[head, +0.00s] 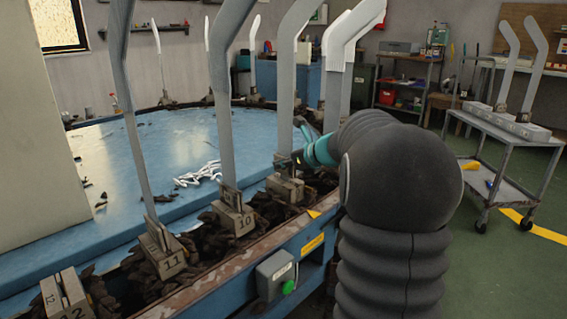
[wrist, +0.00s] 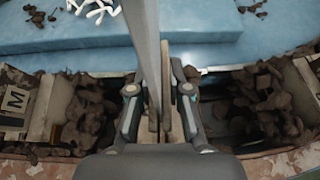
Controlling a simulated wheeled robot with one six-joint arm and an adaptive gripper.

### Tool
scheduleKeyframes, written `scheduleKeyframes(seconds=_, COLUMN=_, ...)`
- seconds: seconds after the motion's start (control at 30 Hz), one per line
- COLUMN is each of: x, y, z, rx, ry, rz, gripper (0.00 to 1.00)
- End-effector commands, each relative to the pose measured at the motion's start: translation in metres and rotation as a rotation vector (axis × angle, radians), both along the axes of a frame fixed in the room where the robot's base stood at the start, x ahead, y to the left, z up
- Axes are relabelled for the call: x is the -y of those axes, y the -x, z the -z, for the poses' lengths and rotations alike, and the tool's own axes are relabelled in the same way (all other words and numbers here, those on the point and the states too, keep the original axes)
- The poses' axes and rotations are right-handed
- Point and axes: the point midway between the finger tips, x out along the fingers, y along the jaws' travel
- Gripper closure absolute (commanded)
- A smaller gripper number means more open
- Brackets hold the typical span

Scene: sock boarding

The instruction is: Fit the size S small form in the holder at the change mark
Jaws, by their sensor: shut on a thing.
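My gripper (wrist: 160,92) is shut around the lower end of a grey upright form (wrist: 146,40). In the head view my gripper (head: 301,150) is beside the base of a pale grey form (head: 284,95), just above a holder (head: 285,188) on the line's near edge. The wrist view shows the form's lower end beside a brownish upright plate (wrist: 175,95) between the fingers. I cannot tell how deep the form sits, nor read its size. A small yellow mark (head: 313,213) lies on the edge near this holder.
Holder 10 (head: 235,215) and holder 11 (head: 163,250) stand to the left, each with a tall form. Dark debris fills the trough around them. A start box (head: 277,274) hangs on the front. A cart (head: 515,128) with two forms stands at the right, with open floor around it.

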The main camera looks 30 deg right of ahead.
Motion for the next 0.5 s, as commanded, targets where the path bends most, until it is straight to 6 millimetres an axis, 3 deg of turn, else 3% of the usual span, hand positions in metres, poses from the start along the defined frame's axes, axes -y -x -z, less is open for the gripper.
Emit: scheduleKeyframes(seconds=0.5, x=0.0001, y=-0.0001, z=0.0113, rx=0.001, ry=0.0, rz=0.0, gripper=1.0)
